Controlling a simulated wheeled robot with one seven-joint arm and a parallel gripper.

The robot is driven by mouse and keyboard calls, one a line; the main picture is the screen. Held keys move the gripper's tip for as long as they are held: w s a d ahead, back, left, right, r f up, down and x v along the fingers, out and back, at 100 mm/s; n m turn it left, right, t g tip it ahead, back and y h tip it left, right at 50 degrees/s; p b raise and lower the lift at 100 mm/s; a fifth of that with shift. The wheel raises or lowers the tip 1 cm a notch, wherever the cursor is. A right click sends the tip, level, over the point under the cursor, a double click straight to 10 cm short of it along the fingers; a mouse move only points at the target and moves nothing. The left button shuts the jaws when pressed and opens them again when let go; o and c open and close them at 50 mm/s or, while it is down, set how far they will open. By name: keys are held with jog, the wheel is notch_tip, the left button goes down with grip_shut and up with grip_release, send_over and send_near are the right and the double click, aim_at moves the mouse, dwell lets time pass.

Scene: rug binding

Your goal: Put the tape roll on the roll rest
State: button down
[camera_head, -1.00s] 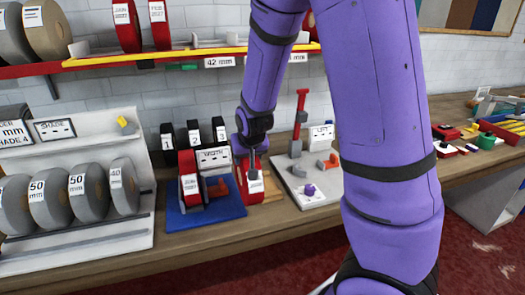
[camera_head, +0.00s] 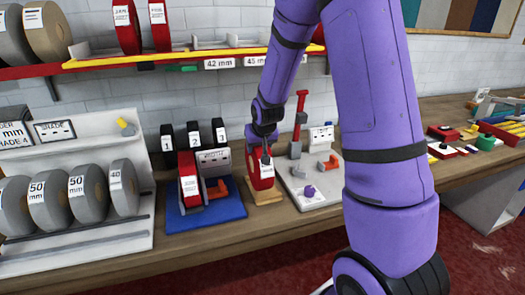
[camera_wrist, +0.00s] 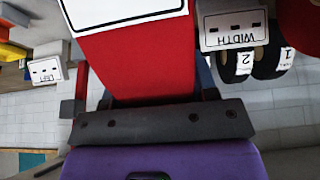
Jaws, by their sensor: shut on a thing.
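A red tape roll (camera_head: 255,180) with a white label is held upright in my gripper (camera_head: 265,158). The gripper is shut on its upper part. A pale wooden block (camera_head: 266,195), which looks like the roll rest, lies on the bench directly below the roll. I cannot tell whether the roll touches it or hangs just above it. In the wrist view the red roll (camera_wrist: 135,60) fills the middle in front of the dark gripper bar, its white label at the top edge.
Left is a blue mat (camera_head: 230,209) with another red roll (camera_head: 188,170) and a WIDTH sign (camera_head: 214,160). Right is a pale board (camera_head: 312,202) with a red-handled tool (camera_head: 299,118) and a purple knob (camera_head: 309,191). A rack of grey rolls (camera_head: 83,197) stands far left.

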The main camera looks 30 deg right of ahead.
jog(key=shift+w+d+f, duration=0.35)
jog(key=shift+d+f, duration=0.15)
jog(key=shift+f, duration=0.15)
jog(key=shift+w+d+f, duration=0.35)
jog(key=shift+d+f, duration=0.2)
jog(key=shift+f, duration=0.05)
jog(key=shift+w+d+f, duration=0.35)
jog(key=shift+d+f, duration=0.15)
jog(key=shift+f, duration=0.3)
jog(key=shift+c, duration=2)
grip_release()
